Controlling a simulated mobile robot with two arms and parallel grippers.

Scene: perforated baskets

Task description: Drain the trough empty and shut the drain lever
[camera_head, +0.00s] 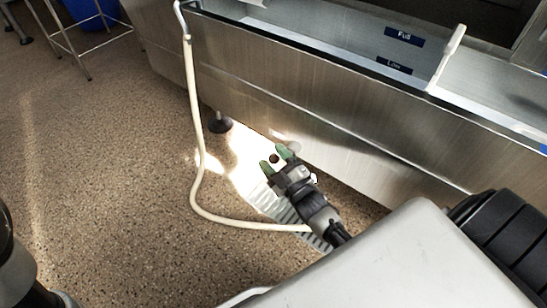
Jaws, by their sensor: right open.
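The steel trough (290,95) runs from the upper left to the right, with blue "Full" and "Low" labels on its inner wall. Whether water is inside is unclear. My right gripper (275,159) is open, low beside the trough's front, with green fingertips pointing at its lower edge. A small dark round knob (274,158) shows between the fingertips, apparently not gripped; I cannot tell whether it is the drain lever's end. A pale bar (446,58) stands at the trough's front rim. My left gripper is not in view.
A cream hose (196,120) hangs from the trough's left end and loops along the floor behind my right arm. A floor grate (262,198) lies under my gripper. A trough foot (221,124) and metal stand (72,47) are nearby.

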